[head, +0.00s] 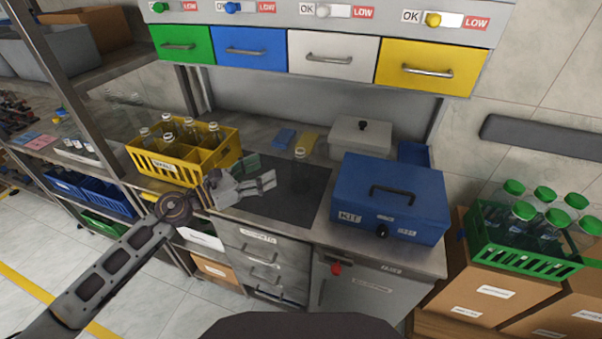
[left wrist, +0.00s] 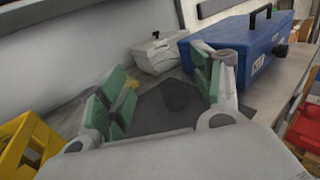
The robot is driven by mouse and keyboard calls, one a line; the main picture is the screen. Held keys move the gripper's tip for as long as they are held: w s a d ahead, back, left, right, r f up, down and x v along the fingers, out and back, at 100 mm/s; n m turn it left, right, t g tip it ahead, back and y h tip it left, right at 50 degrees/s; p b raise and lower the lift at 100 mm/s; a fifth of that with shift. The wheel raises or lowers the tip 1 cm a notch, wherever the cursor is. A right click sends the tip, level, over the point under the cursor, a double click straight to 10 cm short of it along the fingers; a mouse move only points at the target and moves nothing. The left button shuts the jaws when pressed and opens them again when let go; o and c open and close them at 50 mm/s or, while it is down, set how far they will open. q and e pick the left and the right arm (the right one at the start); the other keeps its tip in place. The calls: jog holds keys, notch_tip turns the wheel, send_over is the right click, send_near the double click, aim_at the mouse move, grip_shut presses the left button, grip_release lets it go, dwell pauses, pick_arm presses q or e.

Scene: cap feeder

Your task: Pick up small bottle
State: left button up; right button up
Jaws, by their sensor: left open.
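A small clear bottle (head: 300,166) stands upright on the dark mat (head: 292,205) on the bench. More small clear bottles (head: 168,138) stand in the yellow crate (head: 180,175) to the left. My left gripper (head: 262,174) is open and empty over the left part of the mat, left of the lone bottle and apart from it. In the left wrist view, its green-padded fingers (left wrist: 163,88) are spread wide. A faint dark see-through shape (left wrist: 178,96) shows between them, probably the bottle. My right gripper is in neither view.
A blue case (head: 390,200) stands right of the mat, with a grey-white box (head: 360,138) behind it. Blue and yellow pads lie behind the mat. A green crate (head: 525,255) holds several green-capped bottles at far right. Coloured drawers (head: 335,56) hang above the bench.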

aim_at(299, 150)
pick_arm(q)
jog(key=p+x, duration=0.1)
jog(key=x, duration=0.2)
jog(key=p+x, duration=0.1)
jog(key=x, duration=0.3)
jog(key=p+x, duration=0.1)
jog(key=x, duration=0.3)
jog(key=shift+d+r, duration=0.15)
jog(key=shift+r, duration=0.15)
jog(key=shift+w+d, duration=0.4)
jog(key=shift+d, duration=0.15)
jog(key=shift+w+d+f, duration=0.1)
jog(key=shift+w+d, duration=0.1)
jog(key=shift+d, duration=0.05)
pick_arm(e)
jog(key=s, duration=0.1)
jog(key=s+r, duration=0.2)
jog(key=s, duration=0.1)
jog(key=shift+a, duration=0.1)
pick_arm(q)
jog(key=shift+c, duration=0.3)
